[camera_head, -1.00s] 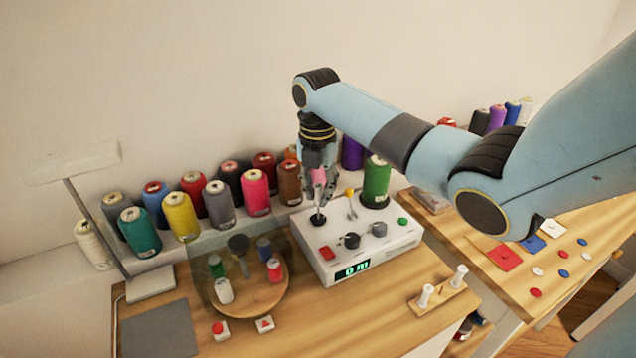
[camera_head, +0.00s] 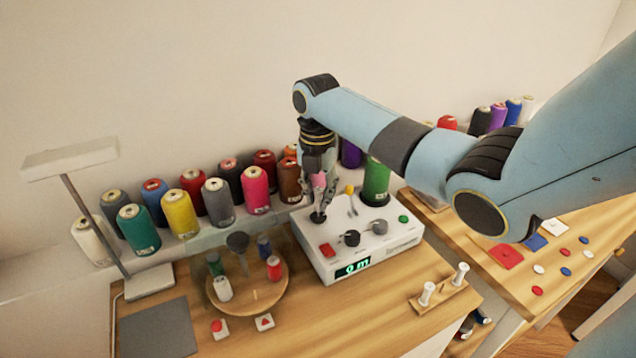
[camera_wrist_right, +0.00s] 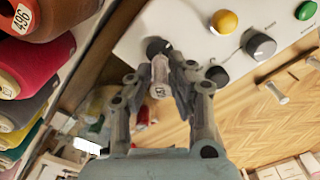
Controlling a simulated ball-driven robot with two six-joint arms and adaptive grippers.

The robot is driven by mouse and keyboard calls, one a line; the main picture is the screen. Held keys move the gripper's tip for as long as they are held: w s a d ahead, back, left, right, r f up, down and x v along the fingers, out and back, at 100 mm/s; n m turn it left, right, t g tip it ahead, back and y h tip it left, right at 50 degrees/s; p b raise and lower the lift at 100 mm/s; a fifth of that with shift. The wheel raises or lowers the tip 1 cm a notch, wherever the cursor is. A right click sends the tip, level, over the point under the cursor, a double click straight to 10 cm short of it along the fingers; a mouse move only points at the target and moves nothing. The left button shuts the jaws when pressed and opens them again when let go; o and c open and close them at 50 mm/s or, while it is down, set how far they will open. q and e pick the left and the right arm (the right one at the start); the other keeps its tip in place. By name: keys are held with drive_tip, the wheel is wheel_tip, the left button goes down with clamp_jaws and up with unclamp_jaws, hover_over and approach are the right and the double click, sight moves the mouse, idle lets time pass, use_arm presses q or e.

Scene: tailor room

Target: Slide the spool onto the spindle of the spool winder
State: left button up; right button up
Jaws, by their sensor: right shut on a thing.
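The spool winder (camera_head: 345,250) is a white box with knobs and a green display on the table. A black round spindle base (camera_head: 318,217) sits at its back left corner, and it also shows in the right wrist view (camera_wrist_right: 155,46). My right gripper (camera_head: 320,205) points down just above that base. In the right wrist view, my right gripper (camera_wrist_right: 165,72) is shut on a small pale spool (camera_wrist_right: 160,76). The spool lines up closely with the dark base there. The spindle pin is hidden, so I cannot tell whether the spool is around it. My left gripper is not in view.
A green cone (camera_head: 376,181) stands close behind the winder. Several thread cones line the back left. A round wooden tray (camera_head: 265,303) with small spools lies left of the winder. A wooden stand with two white spools (camera_head: 445,290) is at front right.

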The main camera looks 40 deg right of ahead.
drive_tip(key=shift+f, duration=0.1)
drive_tip(key=shift+f+b, duration=0.5)
drive_tip(key=shift+f, duration=0.35)
drive_tip(key=o, duration=0.8)
drive_tip(key=shift+r, duration=0.25)
wheel_tip(320, 180, up, 12)
drive_tip(key=shift+f, duration=0.2)
